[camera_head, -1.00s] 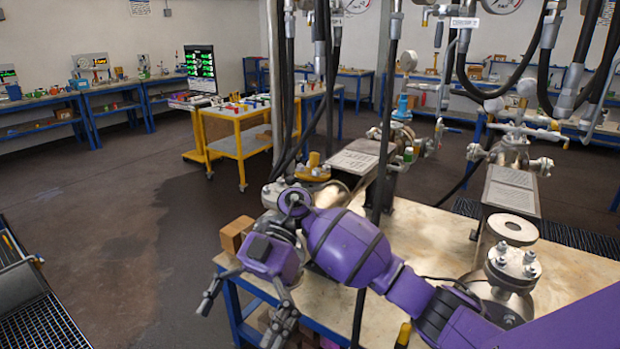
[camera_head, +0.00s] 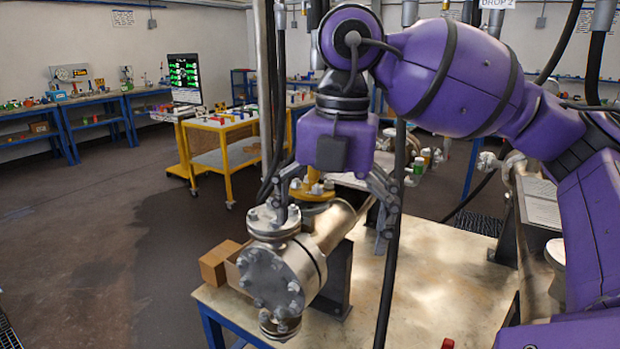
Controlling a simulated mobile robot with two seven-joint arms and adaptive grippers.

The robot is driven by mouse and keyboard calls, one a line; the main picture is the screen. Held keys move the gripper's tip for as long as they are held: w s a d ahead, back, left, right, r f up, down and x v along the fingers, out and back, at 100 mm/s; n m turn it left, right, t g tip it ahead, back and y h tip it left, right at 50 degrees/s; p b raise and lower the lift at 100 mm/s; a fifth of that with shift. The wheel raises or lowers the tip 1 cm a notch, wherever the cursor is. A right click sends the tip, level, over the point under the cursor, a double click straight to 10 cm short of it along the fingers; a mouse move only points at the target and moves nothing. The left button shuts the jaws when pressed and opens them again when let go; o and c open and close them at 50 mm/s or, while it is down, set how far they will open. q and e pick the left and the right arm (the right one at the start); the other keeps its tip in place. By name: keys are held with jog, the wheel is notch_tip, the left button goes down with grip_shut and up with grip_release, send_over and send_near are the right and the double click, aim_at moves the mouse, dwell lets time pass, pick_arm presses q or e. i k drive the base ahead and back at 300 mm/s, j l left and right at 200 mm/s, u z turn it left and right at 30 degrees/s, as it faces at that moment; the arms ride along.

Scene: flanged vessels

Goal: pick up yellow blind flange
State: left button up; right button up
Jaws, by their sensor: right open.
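The yellow blind flange (camera_head: 317,194) sits on top of the metal flanged vessel (camera_head: 275,278), which lies on the work table. My right gripper (camera_head: 335,218) points down in front of the flange and partly hides it. Its fingers are spread wide, one on the left and one on the right of the flange in this view, and nothing shows held. I cannot tell the exact depth between fingers and flange. My left gripper is not in view.
Dark hoses hang close beside my right gripper, one (camera_head: 391,265) passing down in front of the table (camera_head: 430,275). A cardboard box (camera_head: 219,262) is at the table's left edge. A yellow cart (camera_head: 227,172) stands behind. The floor at left is clear.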

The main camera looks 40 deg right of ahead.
aim_at(304, 194)
jog(key=i+l, duration=0.8)
